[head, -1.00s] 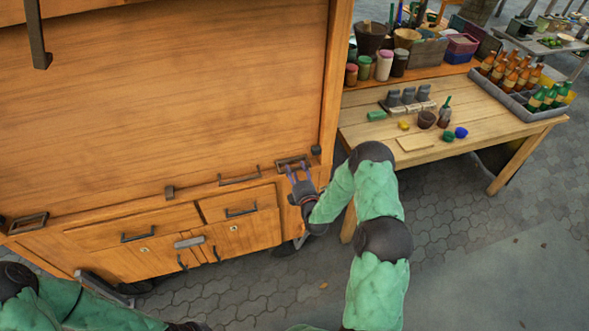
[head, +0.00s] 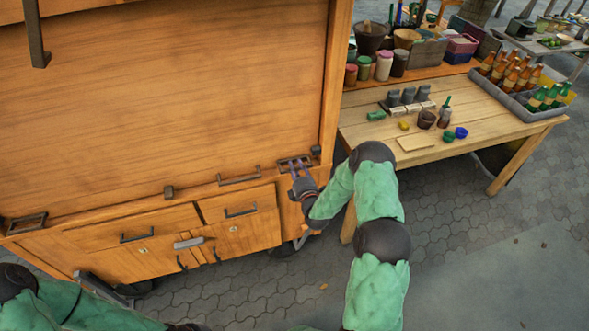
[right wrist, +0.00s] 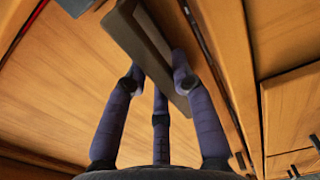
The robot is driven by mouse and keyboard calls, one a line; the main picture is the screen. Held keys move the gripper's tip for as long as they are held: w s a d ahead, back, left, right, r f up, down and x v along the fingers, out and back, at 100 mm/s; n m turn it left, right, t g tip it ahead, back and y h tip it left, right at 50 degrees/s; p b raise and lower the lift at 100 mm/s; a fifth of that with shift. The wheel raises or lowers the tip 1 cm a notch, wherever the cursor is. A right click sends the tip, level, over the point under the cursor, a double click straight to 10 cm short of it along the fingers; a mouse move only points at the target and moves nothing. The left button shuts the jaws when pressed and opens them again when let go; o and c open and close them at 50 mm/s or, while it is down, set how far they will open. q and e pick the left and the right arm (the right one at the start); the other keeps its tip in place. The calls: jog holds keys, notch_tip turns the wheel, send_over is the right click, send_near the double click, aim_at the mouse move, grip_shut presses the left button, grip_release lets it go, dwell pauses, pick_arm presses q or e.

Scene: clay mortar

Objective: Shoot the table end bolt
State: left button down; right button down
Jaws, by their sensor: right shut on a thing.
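A dark rectangular loop handle (head: 283,165), seemingly the table end bolt, sits at the right end of the orange wooden cabinet's ledge. My right gripper (head: 297,168) reaches it from below, with its purple fingers shut on it. In the right wrist view the handle (right wrist: 138,32) is a dark bar running diagonally between the fingers of the gripper (right wrist: 160,75). The fingers partly hide it. My left arm shows at the lower left of the head view, but its gripper is out of frame.
A similar dark frame (head: 27,223) sits at the ledge's left end. A small dark block (head: 168,192) and a slim handle (head: 239,179) lie between. Drawers are below. A wooden table (head: 470,120) with jars, bowls and bottles stands right of the cabinet. Paving in front is open.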

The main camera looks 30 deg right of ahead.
aim_at(309, 166)
jog(key=d+b, duration=0.1)
jog(key=d, duration=0.1)
jog(key=s+d+b, duration=0.1)
jog(key=shift+d+f, duration=0.1)
jog(key=shift+d, duration=0.55)
jog(key=c, duration=1.2)
grip_release()
jog(key=shift+d, duration=0.1)
jog(key=shift+o, duration=1)
jog(key=shift+d, duration=0.1)
jog(key=shift+s, duration=0.15)
jog(key=v, duration=1.2)
